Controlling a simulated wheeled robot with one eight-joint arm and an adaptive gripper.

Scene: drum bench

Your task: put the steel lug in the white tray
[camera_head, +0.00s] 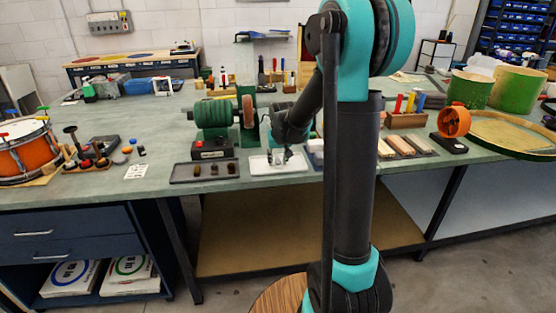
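The white tray (263,167) lies near the front edge of the bench, left of my arm. My gripper (280,157) points down over the white tray, with its fingertips at or just above the tray. The gripper is small and dark here, so I cannot tell whether it is open or shut, or whether it holds anything. I cannot pick out a steel lug for certain. A dark tray (205,179) just left of the white tray holds three small dark pieces, whose material is too small to tell.
A green lathe-like machine (212,112) stands behind the trays, with a black box with a red button (210,149) in front of it. An orange drum (22,152) stands at far left. Wooden blocks (400,146) and a small orange fan (453,124) stand right of my arm.

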